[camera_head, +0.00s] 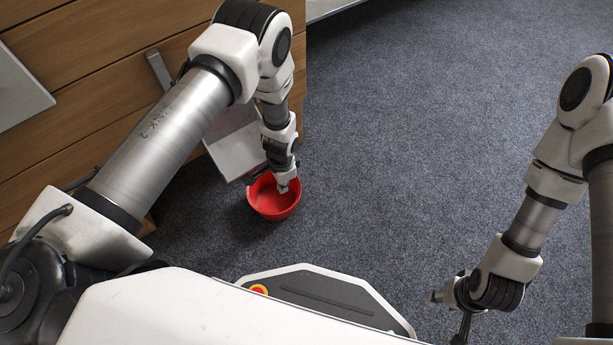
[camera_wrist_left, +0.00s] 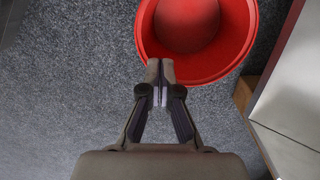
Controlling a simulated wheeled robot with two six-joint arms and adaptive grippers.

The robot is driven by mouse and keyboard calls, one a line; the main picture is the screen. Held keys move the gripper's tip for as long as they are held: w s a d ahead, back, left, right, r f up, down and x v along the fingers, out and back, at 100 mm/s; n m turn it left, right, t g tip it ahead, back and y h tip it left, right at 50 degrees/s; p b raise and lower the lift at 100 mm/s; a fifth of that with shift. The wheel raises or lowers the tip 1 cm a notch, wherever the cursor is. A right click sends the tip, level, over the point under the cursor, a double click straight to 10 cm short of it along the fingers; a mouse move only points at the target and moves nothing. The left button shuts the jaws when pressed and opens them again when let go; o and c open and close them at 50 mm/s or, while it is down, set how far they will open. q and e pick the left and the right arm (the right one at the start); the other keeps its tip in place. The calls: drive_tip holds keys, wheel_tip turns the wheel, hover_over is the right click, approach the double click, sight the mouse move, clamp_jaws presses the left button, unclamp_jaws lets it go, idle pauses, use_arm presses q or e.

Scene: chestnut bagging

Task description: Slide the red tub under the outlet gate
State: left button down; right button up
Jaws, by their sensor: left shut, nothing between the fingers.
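The red tub (camera_head: 273,199) stands upright on the carpet beside the wooden cabinet. It also shows at the top of the left wrist view (camera_wrist_left: 225,62), and its inside looks empty. My left gripper (camera_head: 284,187) is shut and empty, pointing down. In the left wrist view its closed fingertips (camera_wrist_left: 160,82) overlap the tub's near rim; whether they touch it I cannot tell. A pale sloping metal panel (camera_head: 236,150) sticks out from the cabinet just behind the tub; no outlet gate is clearly seen. My right gripper (camera_head: 460,318) hangs at the lower right, away from the tub, its fingers partly out of view.
The wooden cabinet (camera_head: 95,75) fills the upper left. The pale panel also shows at the right of the left wrist view (camera_wrist_left: 296,88), close to the tub. Grey carpet (camera_head: 410,130) lies open to the right of the tub.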

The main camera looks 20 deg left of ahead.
use_arm(q)
drive_tip(key=w+d+m, duration=0.3)
drive_tip(key=w+d, duration=0.5)
drive_tip(key=w, duration=0.1)
drive_tip(key=shift+t, duration=0.4)
wheel_tip(320, 180, down, 10)
drive_tip(key=b, duration=0.5)
drive_tip(key=shift+w+b, duration=0.15)
drive_tip(key=shift+b, duration=0.15)
drive_tip(key=a, duration=0.1)
drive_tip(key=s+a, duration=0.1)
drive_tip(key=s+a+r, duration=0.1)
drive_tip(key=shift+a, duration=0.25)
